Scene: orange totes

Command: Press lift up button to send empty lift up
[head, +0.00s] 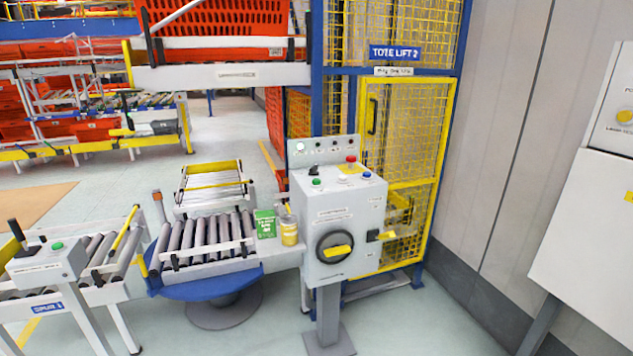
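A grey control box (338,216) stands on a post in the middle of the head view. Its sloped top carries a green button (317,182), a blue button (367,175), a red button (351,159) and a black switch (314,170). The labels are too small to read, so I cannot tell which button is lift up. A black rotary switch with a yellow handle (337,251) is on its front. Behind it stands the yellow mesh lift cage (452,130) under a blue "TOTE LIFT 2" sign (396,54). Its mesh door looks closed. Neither gripper is in view.
A roller turntable (208,288) on a blue base stands left of the box. A green carton (265,223) and a yellow jar (289,229) sit between them. Another roller conveyor with a small control box (47,262) is at far left. A white cabinet (590,240) is at right.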

